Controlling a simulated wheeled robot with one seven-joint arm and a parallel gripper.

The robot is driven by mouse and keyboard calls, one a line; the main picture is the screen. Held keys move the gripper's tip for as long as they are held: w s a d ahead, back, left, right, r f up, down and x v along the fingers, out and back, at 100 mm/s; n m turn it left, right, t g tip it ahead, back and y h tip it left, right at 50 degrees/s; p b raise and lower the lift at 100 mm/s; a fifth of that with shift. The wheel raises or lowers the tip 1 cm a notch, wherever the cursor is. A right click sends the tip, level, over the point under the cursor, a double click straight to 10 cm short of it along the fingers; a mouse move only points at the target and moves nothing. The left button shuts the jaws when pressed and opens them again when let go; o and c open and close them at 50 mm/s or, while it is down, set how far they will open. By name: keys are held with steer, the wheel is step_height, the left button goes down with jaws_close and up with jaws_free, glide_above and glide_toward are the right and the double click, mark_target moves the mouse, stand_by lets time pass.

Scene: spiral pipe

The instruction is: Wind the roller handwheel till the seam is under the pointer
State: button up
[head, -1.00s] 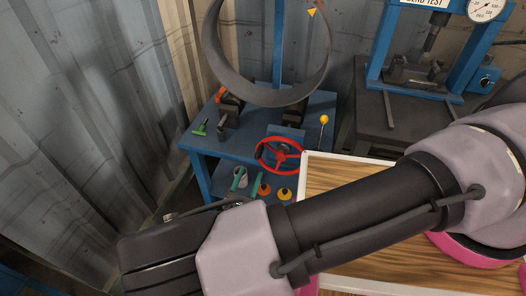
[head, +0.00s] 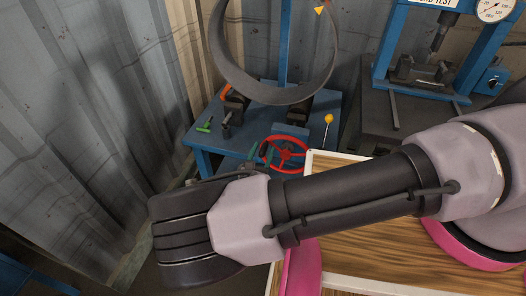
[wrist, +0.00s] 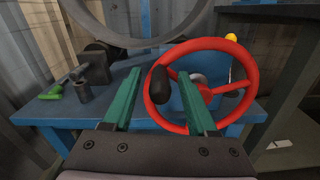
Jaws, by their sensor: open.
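The red handwheel (head: 304,156) is on the front of the blue roller stand. In the wrist view its red rim (wrist: 253,72) and hub show on the right. Its black knob (wrist: 161,86) appears between the two green fingers of my gripper (wrist: 161,74), which is open; I cannot tell whether they touch. In the head view my gripper (head: 259,152) is at the wheel's left side. The large grey pipe ring (head: 272,96) stands on the rollers. The yellow pointer (head: 320,10) is at its upper right. I cannot make out the seam.
A yellow-knobbed lever (head: 328,119) stands right of the wheel. A green-handled part (head: 205,125) sits at the stand's left. A wood-topped table (head: 390,235) lies under my arm. A blue press (head: 385,50) stands at the back right.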

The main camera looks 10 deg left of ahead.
jaws_close()
stand_by(1.4)
